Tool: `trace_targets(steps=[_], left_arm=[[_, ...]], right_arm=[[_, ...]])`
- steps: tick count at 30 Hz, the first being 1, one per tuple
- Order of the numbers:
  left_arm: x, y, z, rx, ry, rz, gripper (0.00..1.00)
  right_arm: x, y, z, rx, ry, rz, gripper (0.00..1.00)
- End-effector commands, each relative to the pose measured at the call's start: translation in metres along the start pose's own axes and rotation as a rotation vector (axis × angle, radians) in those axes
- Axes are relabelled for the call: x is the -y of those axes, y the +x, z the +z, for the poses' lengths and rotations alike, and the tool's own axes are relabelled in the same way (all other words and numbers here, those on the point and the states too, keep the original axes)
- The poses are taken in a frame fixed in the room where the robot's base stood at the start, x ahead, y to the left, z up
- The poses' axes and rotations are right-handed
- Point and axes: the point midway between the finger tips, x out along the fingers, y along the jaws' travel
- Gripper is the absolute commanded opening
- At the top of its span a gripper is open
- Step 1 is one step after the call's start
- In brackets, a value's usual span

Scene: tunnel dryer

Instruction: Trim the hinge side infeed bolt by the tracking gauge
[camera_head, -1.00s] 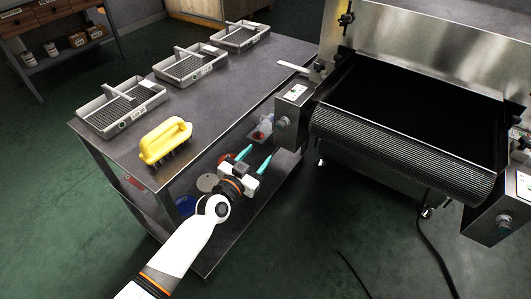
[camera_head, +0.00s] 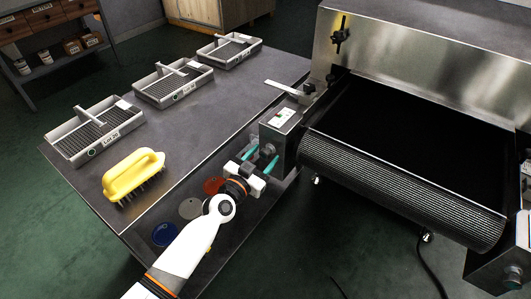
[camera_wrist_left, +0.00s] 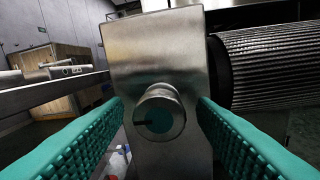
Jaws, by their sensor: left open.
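A metal bolt with a round head and a dark mark on its face (camera_wrist_left: 158,113) sticks out of the end of a steel housing (camera_wrist_left: 155,50) in the left wrist view. In the head view this housing (camera_head: 283,118) sits at the left end of the conveyor roller, with a small white and green label plate (camera_head: 284,114) on top. My left gripper (camera_head: 260,158) is open, its teal fingers pointing at the housing, one on each side of the bolt and apart from it. My right gripper is out of view. I cannot tell whether the label plate is the tracking gauge.
The dark conveyor belt (camera_head: 415,135) ends in a ribbed roller (camera_head: 400,183). A similar housing with a knob (camera_head: 514,272) stands at right. A steel table (camera_head: 190,125) holds a yellow brush (camera_head: 133,174) and several grey trays (camera_head: 95,131). Coloured discs (camera_head: 165,234) lie on its lower shelf.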

Motion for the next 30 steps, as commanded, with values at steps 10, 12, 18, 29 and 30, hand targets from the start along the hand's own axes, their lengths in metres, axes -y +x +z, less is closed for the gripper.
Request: trace_targets(steps=[10, 12, 18, 29, 30], left_arm=[[0.0, 0.0001, 0.0001, 0.0, 0.0, 0.0, 0.27], [-0.0001, 0.0001, 0.0, 0.0, 0.0, 0.0, 0.16], [-0.0002, 0.0001, 0.0001, 0.0, -0.005, 0.001, 0.08], [-0.0003, 0.0002, 0.001, -0.008, -0.147, 0.0, 0.08], [-0.0005, 0.0002, 0.0011, -0.009, -0.178, 0.0, 0.08]], right_arm=[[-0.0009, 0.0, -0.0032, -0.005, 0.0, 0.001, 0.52], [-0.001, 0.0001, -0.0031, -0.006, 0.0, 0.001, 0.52], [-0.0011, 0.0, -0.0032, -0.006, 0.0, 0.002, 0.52], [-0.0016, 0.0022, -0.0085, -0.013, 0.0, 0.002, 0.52], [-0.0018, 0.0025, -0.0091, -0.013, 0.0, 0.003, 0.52]])
